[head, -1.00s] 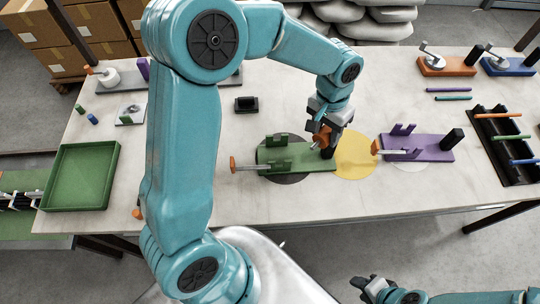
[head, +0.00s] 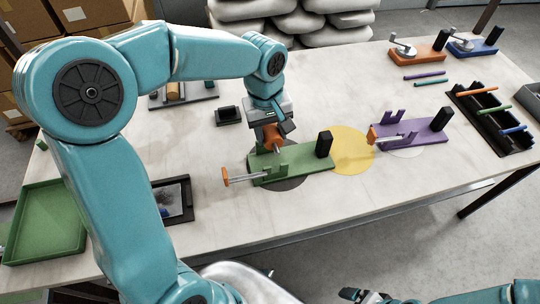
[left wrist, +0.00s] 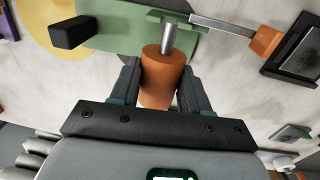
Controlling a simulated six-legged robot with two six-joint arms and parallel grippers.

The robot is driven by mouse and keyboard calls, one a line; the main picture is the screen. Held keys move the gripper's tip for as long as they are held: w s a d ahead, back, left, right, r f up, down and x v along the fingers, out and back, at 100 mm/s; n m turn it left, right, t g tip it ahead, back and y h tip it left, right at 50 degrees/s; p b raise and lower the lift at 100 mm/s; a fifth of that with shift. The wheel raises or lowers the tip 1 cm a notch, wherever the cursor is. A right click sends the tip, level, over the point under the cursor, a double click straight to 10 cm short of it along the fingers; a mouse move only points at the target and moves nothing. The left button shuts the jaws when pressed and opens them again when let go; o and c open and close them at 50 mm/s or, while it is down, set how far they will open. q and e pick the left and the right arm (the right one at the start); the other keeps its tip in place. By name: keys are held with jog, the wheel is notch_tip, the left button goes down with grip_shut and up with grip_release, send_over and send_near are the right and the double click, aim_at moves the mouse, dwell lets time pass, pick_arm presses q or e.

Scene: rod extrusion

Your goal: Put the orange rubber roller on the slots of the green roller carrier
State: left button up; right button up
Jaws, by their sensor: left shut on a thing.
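The orange rubber roller (head: 275,138) is held between the fingers of my left gripper (head: 270,128). The left wrist view shows the roller (left wrist: 163,78) between both fingers, its metal shaft pointing at the green carrier. The green roller carrier (head: 307,157) lies on the table with a black block at its right end and a rod with an orange knob at its left end. My left gripper is over its left, slotted part. Whether the shaft touches a slot cannot be told. My right gripper (head: 358,296) is at the bottom edge, empty, partly cut off.
A purple carrier (head: 420,133) stands to the right, past a yellow disc (head: 352,155). A black rack (head: 488,118) with coloured rods is further right. A green tray (head: 45,220) is at the left. A small black block (head: 228,115) lies behind my left gripper.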

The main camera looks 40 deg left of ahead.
aim_at(272, 143)
pick_arm(q)
notch_tip(272, 143, down, 4)
jog(key=shift+w+f, duration=0.1)
jog(key=shift+f, duration=0.1)
notch_tip(272, 143, down, 4)
jog(key=shift+d+r, duration=0.1)
jog(key=shift+r, duration=0.1)
jog(key=shift+f, duration=0.45)
jog(key=shift+b, duration=0.35)
jog(key=o, duration=0.7)
jog(key=shift+f, duration=0.15)
jog(key=o, duration=0.4)
